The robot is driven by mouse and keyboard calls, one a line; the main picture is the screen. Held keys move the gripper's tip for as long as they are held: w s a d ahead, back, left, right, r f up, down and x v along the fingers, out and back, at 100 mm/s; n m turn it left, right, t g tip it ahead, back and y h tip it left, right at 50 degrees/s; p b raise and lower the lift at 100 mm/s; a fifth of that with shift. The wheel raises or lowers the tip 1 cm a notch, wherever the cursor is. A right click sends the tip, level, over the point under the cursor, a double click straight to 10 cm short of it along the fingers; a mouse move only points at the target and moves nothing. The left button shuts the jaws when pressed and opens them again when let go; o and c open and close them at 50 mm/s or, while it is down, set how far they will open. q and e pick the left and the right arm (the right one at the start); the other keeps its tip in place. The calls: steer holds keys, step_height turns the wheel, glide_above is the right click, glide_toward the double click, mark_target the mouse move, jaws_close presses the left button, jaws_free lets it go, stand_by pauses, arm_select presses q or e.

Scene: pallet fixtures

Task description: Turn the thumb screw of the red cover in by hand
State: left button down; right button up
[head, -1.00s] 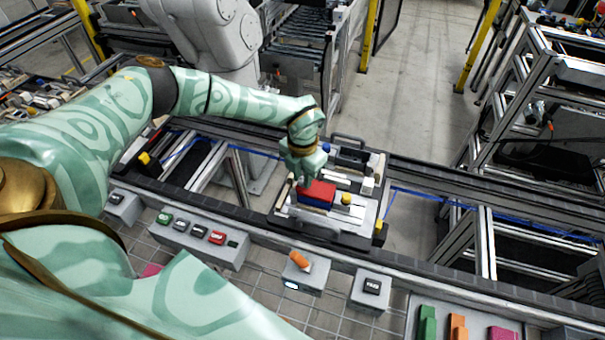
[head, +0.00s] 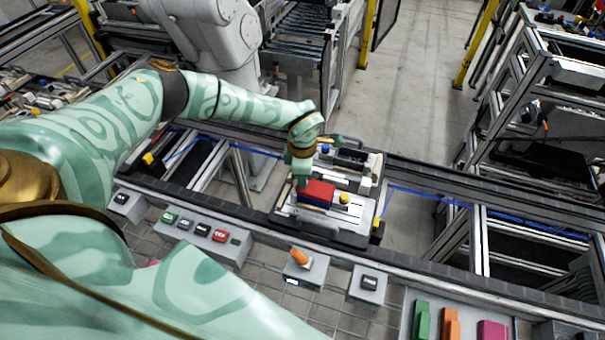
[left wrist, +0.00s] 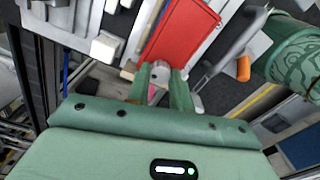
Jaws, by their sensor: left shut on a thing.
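The red cover (head: 317,194) sits on the grey pallet fixture (head: 345,236). In the left wrist view the cover (left wrist: 184,30) is a flat red block just beyond the fingertips. A grey, round-headed thumb screw (left wrist: 160,74) is at its near end, between the two green fingers. My left gripper (left wrist: 160,88) is shut on the thumb screw. In the head view my left gripper (head: 301,181) points down at the left end of the cover, and the screw is hidden there. My right gripper is not in view.
A yellow knob (head: 344,198) stands right of the cover, and a dark cylinder (head: 351,158) lies behind it. A control box with an orange switch (head: 299,257) and a row of buttons stand in front. White blocks (left wrist: 105,47) crowd the cover's left side in the wrist view.

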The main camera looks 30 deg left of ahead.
arm_select(q)
steer(key=m, duration=0.5)
steer(key=shift+m+p, duration=0.3)
steer(key=m, duration=1.2)
steer(key=shift+f+m, duration=0.1)
steer(key=shift+m, duration=0.2)
steer(key=m, duration=0.5)
steer(key=shift+m+b, duration=0.4)
steer(key=c, duration=1.2)
jaws_free()
